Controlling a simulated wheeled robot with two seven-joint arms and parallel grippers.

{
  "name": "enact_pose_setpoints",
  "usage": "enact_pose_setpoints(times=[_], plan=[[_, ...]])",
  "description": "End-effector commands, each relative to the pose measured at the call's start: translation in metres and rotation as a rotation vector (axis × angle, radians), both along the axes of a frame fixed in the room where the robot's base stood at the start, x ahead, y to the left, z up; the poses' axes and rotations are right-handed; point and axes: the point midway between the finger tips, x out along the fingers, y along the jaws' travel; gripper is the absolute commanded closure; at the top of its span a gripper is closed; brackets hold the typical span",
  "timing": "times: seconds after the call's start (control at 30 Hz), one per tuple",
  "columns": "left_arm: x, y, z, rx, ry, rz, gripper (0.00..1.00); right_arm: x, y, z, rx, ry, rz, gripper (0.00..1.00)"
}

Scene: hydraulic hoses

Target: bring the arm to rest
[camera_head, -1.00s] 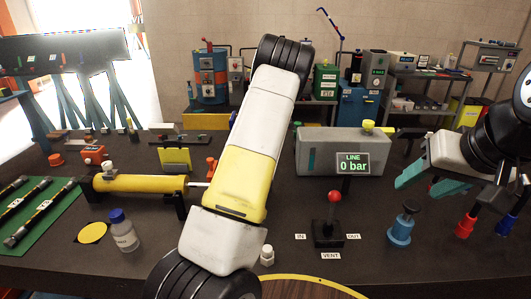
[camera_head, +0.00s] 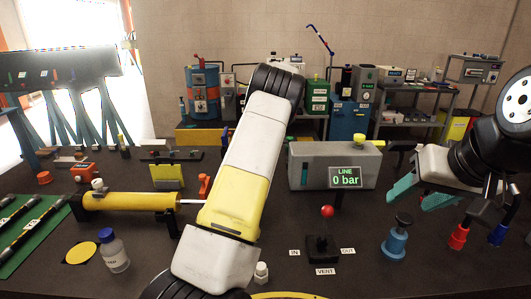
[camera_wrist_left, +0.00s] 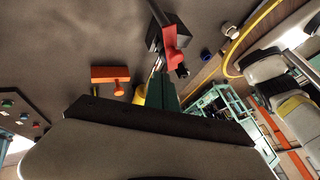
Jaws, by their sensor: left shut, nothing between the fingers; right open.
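My left arm, white with a yellow band and black joints, runs up through the middle of the head view; its gripper is hidden there. In the left wrist view, my left gripper (camera_wrist_left: 162,82) shows its teal fingers together with nothing held. A red part with a black block (camera_wrist_left: 172,38) shows beyond the fingertips; I cannot tell the gap. My right gripper (camera_head: 408,197) is open and empty, its teal fingers apart above the bench's right side, behind and above a blue fitting with a dark knob (camera_head: 397,240).
The dark bench (camera_head: 220,165) carries a yellow cylinder (camera_head: 130,202), a bottle (camera_head: 114,252), a lever with a red knob (camera_head: 327,211) and a grey block (camera_head: 310,170) whose display (camera_head: 345,178) reads "LINE 0 bar". Hoses lie on a green mat (camera_head: 45,245). Shelves stand behind.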

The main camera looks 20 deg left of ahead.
Motion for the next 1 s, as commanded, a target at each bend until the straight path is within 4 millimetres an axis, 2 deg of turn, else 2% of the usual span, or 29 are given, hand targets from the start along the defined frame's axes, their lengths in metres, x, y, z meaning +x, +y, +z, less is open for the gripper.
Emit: enact_pose_setpoints(times=[0.17, 0.37, 0.67, 1.0], plan=[[-0.003, 0.002, 0.005, -0.029, -0.012, -0.017, 1.0, 0.0, 0.0, 0.0, 0.0, 0.0, 0.0, 0.48], [-0.023, 0.006, 0.034, -0.212, -0.085, -0.158, 1.0, 0.0, 0.0, 0.0, 0.0, 0.0, 0.0, 0.48], [-0.074, -0.005, 0.081, -0.501, -0.269, -0.536, 1.0, 0.0, 0.0, 0.0, 0.0, 0.0, 0.0, 0.48], [-0.147, -0.04, 0.119, -0.647, -0.487, -1.054, 1.0, 0.0, 0.0, 0.0, 0.0, 0.0, 0.0, 0.48]])
